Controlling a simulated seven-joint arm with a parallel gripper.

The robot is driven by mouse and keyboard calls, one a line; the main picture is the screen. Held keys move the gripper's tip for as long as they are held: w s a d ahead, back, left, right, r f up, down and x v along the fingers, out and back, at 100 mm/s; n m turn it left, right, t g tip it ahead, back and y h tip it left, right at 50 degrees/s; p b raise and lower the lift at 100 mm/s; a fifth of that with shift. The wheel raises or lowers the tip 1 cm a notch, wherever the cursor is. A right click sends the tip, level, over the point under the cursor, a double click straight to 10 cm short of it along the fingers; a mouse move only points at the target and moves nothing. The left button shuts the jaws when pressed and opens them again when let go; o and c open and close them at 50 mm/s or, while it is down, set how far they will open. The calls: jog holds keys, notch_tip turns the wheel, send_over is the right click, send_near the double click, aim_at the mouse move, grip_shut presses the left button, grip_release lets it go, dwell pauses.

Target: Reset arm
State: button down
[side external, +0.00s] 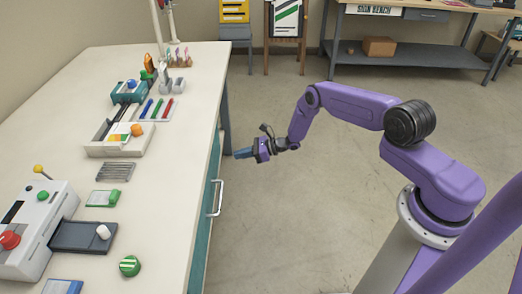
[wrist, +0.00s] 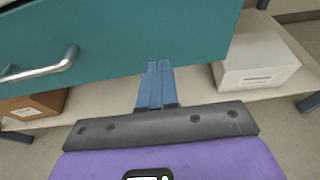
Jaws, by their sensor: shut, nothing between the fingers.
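My gripper (side external: 242,154) is at the end of my purple arm, beside the bench's front side and below the level of its top. In the wrist view my gripper (wrist: 158,66) shows as two blue fingers pressed together, shut and empty. A teal drawer front (wrist: 120,40) fills the top of the wrist view, close to the fingertips. I cannot tell whether they touch it. The drawer's metal handle (wrist: 45,68) is left of the fingers; it also shows in the side external view (side external: 216,198), nearer the camera than my gripper.
The bench top (side external: 165,200) holds a laminator (side external: 38,225) with a red knob, a tray (side external: 120,145), markers and several small items. Under the drawer, a white box (wrist: 255,65) and a brown box (wrist: 35,106) sit on a shelf. The floor (side external: 290,220) around my arm is clear.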

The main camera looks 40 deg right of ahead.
jog(key=v, duration=0.7)
jog(key=s+a+r+n+g+y, duration=0.3)
jog(key=a+r+n+g, duration=0.55)
jog(key=a+r, duration=0.35)
jog(key=s+a+r+n+g+h, duration=0.2)
jog(key=s+a+r+n+g, duration=0.1)
jog(key=s+a+r+n, duration=0.3)
jog(key=s+a+r+n+g+h, duration=0.25)
jog(key=s+r+n+g, duration=0.2)
jog(key=s, duration=0.25)
jog(key=s+r+n+h, duration=0.3)
jog(key=s+n, duration=0.2)
jog(key=s, duration=0.3)
jog(key=s+r+n+h, duration=0.3)
jog(key=s+r+n, duration=0.15)
jog(key=s, duration=0.25)
jog(key=s+d+r+n+t+h, duration=0.2)
jog(key=s+d+n+t, duration=0.3)
jog(key=s+d+n, duration=0.4)
jog(key=shift+s+r+n+t, duration=0.3)
jog(key=shift+s+r+n, duration=0.25)
jog(key=shift+s+n, duration=0.45)
jog(key=shift+w, duration=0.15)
